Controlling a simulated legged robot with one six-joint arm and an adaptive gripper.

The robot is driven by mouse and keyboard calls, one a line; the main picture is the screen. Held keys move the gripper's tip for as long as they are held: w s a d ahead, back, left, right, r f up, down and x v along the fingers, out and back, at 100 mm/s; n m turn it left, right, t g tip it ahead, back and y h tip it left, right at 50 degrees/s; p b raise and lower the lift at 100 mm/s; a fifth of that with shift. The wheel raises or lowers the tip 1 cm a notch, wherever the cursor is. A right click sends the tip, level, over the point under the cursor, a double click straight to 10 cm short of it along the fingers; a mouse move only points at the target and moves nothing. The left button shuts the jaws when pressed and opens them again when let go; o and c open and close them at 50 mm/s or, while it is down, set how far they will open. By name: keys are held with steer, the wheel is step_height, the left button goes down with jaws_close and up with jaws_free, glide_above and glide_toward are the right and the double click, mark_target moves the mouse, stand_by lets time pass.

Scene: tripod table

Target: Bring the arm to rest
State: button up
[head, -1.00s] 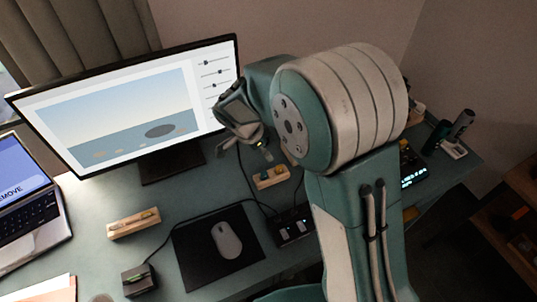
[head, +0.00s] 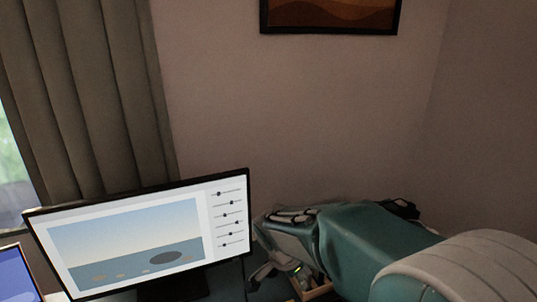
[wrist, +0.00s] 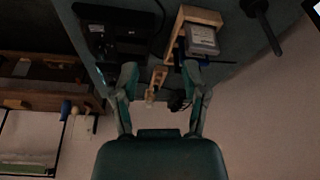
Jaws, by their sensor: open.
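My gripper (head: 278,275) shows low in the head view, to the right of the monitor. My teal arm runs from it to the bottom right corner. In the wrist view my gripper (wrist: 160,80) has its two teal fingers spread apart with nothing held between them. A wooden stand with a grey box on it (wrist: 202,38) lies beyond the right finger. A small wooden piece (wrist: 158,77) shows in the gap, but I cannot tell how far beyond the fingertips it is.
The monitor (head: 130,240) stands at the left, close to my gripper, with a laptop screen (head: 17,275) at its left. A curtain (head: 95,90) and a framed picture (head: 330,14) are behind. In the wrist view a wooden shelf (wrist: 45,82) is at the left. Wall space above my arm is clear.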

steer(key=s+d+r+n+t+y, duration=0.1)
steer(key=s+d+r+n, duration=0.3)
steer(key=s, duration=0.5)
steer(key=s+d+r+n+t+y, duration=0.2)
steer(key=s+d+r+n, duration=0.3)
steer(key=s, duration=0.4)
steer(key=shift+s+d+r+n+t, duration=0.15)
steer(key=shift+s+r+n+t, duration=0.2)
steer(key=shift+r+n, duration=0.55)
